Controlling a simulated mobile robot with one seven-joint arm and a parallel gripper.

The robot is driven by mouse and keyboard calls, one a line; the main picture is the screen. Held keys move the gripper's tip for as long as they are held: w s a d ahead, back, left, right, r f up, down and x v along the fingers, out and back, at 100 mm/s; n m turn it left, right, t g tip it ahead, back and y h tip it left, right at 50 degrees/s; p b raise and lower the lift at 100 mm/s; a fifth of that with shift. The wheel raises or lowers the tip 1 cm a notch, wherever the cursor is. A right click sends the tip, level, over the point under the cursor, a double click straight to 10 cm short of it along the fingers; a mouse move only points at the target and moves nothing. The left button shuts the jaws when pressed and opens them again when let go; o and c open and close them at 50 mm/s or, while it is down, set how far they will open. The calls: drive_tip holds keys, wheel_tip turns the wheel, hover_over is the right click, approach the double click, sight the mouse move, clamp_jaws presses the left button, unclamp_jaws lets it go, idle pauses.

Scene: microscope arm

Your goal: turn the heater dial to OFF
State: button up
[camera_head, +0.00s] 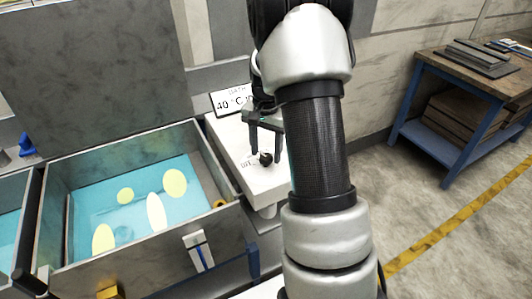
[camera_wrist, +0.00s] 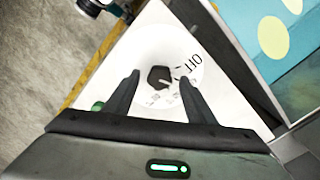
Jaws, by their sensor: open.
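The heater dial (camera_head: 265,158) is a small dark knob on top of a white box (camera_head: 272,188) beside the bath. In the wrist view the dark dial (camera_wrist: 160,77) sits on a pale round plate with markings, and the word OFF (camera_wrist: 189,66) shows at its upper right. My gripper (camera_head: 267,155) is open above the white box, with its fingers on either side of the dial. In the wrist view the two fingers of my gripper (camera_wrist: 158,82) are apart with the dial between and just beyond their tips. Whether they touch it I cannot tell.
A metal bath (camera_head: 215,165) with blue liquid and pale ovals stands left of the white box. A sign reading 40 °C (camera_head: 228,102) stands behind the box. Open floor lies between.

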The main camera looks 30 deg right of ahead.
drive_tip(key=shift+f, duration=0.45)
drive_tip(key=c, duration=1)
drive_tip(key=shift+c, duration=0.2)
drive_tip(key=shift+n, duration=0.3)
drive_tip(key=n, duration=0.3)
drive_tip(key=shift+n, duration=2.1)
